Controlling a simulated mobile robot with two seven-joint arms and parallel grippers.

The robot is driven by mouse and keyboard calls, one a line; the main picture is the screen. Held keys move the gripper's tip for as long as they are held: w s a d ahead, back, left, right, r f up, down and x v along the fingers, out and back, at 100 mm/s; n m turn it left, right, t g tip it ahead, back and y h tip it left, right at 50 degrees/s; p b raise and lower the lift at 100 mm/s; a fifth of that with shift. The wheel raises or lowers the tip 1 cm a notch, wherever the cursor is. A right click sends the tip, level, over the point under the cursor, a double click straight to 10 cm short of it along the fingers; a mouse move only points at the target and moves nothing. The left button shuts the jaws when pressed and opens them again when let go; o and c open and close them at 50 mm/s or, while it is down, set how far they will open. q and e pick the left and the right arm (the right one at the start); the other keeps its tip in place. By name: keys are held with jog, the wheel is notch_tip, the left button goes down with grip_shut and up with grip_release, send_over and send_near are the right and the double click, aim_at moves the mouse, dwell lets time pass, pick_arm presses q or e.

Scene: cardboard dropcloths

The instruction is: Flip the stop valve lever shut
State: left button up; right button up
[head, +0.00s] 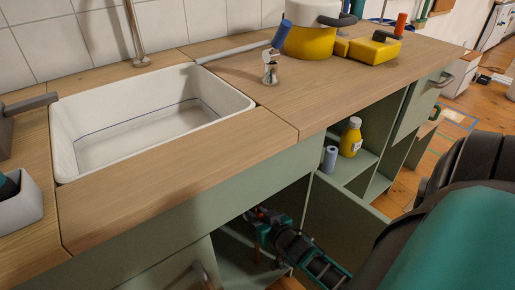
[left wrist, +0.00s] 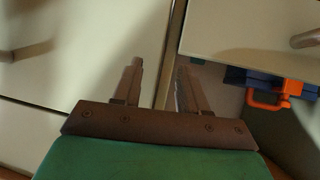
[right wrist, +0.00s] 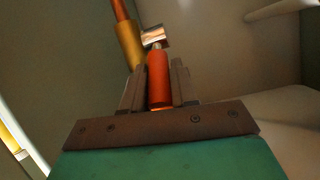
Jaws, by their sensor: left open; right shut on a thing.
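The stop valve lever has a red handle (right wrist: 158,80) with a shiny metal end. In the right wrist view it stands between the fingers of my right gripper (right wrist: 158,88), which is shut on it. A brass valve body (right wrist: 128,42) with a copper-coloured pipe shows just behind the lever. In the head view my right gripper (head: 254,217) reaches into the open cupboard under the sink, and the lever is mostly hidden there. My left gripper (left wrist: 159,82) is open and empty in front of pale cabinet fronts, outside the head view.
The open cupboard door (head: 345,225) stands right of my right arm. A white sink (head: 150,115) is set in the wooden worktop (head: 180,195) above. A yellow bottle (head: 350,137) stands on an open shelf. An orange-handled blue thing (left wrist: 270,88) shows near my left gripper.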

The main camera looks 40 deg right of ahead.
pick_arm(q)
jog(key=shift+f, duration=0.25)
pick_arm(e)
jog(key=shift+f, duration=0.1)
grip_shut()
